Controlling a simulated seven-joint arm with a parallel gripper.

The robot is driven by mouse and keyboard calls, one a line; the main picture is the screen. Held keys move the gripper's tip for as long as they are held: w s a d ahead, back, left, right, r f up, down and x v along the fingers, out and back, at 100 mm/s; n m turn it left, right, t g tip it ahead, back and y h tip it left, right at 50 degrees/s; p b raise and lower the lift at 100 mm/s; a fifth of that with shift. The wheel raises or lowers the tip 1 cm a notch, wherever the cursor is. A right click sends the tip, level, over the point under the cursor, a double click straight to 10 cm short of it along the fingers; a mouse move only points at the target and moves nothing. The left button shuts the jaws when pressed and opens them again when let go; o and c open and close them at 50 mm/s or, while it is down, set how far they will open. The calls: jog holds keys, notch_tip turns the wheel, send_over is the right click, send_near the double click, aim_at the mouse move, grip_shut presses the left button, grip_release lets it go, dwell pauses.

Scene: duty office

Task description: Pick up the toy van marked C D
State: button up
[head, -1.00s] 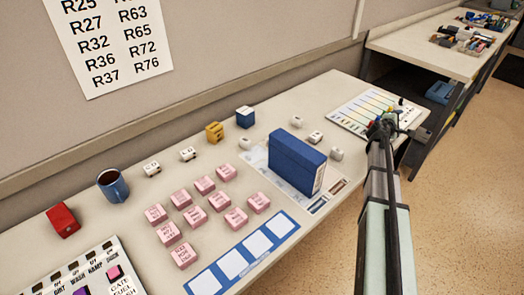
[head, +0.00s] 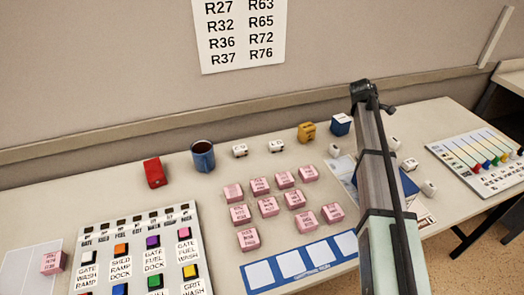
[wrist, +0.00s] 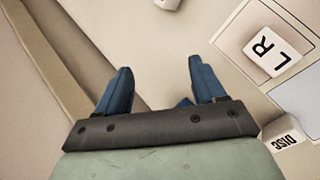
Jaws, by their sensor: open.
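Several small white toys stand on the desk in the head view. Two, a left white toy (head: 239,150) and a right white toy (head: 276,145), are between the mug and the yellow toy. Their letters are too small to read, so I cannot tell which is marked C D. My gripper (wrist: 160,66) is open and empty above the desk in the wrist view. In the head view, my gripper (head: 364,92) is at the back right, near a blue-and-white box. The wrist view shows a white block marked L R (wrist: 268,50) right of the fingers.
A blue mug (head: 203,156), a red block (head: 155,172) and a yellow toy (head: 307,132) stand along the back. Several pink blocks (head: 268,206) fill the middle. A button panel (head: 208,243) lies front left. My arm partly hides a blue box (head: 408,186).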

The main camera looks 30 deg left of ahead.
jog(key=s+a+r+n+g+y, duration=0.1)
jog(key=s+a, duration=0.2)
jog(key=a, duration=0.5)
jog(key=s+a+r+n+g+y, duration=0.1)
jog(key=s+a+n, duration=0.15)
jog(key=a, duration=0.65)
notch_tip(320, 180, up, 2)
jog(key=n+g+y, duration=0.2)
jog(key=n+g, duration=0.2)
jog(key=n, duration=0.3)
send_over(240, 147)
jog(key=f, duration=0.8)
jog(key=shift+s+d, duration=0.15)
jog(key=shift+d, duration=0.05)
jog(key=shift+a+f, duration=0.15)
jog(key=shift+f, duration=2.55)
jog(key=c, duration=1)
